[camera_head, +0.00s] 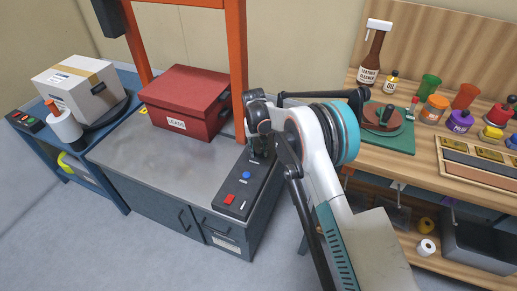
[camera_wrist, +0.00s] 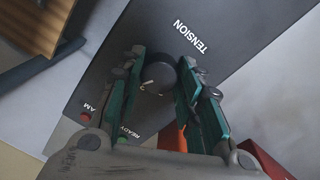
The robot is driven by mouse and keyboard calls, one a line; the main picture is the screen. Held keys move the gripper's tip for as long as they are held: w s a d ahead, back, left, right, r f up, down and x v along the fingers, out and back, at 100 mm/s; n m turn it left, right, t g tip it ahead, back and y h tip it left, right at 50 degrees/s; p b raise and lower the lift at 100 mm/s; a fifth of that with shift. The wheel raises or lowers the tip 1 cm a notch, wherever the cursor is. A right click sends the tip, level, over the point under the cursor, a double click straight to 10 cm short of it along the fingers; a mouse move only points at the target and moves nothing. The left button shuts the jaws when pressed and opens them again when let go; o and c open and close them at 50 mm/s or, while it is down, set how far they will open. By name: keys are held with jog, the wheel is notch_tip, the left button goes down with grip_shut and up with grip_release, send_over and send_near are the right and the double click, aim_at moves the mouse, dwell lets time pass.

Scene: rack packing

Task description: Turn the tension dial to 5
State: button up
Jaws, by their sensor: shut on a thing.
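The tension dial (camera_wrist: 158,74) is a dark round knob on the dark control panel (camera_wrist: 235,30), beside the white word TENSION. My gripper (camera_wrist: 161,60) has its green-faced fingers on either side of the dial, shut on it. Small pale and yellowish marks show at the dial's lower edge, too small to read, so I cannot tell its setting. In the head view, the panel (camera_head: 232,205) lies along the right side of the grey bench, and my arm hides the dial.
The panel has a blue button (camera_head: 246,174) and a red button (camera_head: 229,199). A red box (camera_head: 187,103) and orange frame (camera_head: 238,60) stand close by. A white carton (camera_head: 80,87) is at left; a wooden workbench (camera_head: 470,187) with bottles is at right.

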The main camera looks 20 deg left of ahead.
aim_at(257, 149)
jog(key=m, duration=0.6)
jog(key=shift+m, duration=0.3)
jog(key=m, duration=0.5)
jog(key=shift+w+g, duration=0.1)
jog(key=shift+g, duration=0.2)
jog(key=o, duration=1.1)
jog(key=shift+a, duration=0.1)
jog(key=r, duration=1.2)
jog(key=shift+w+a, duration=0.25)
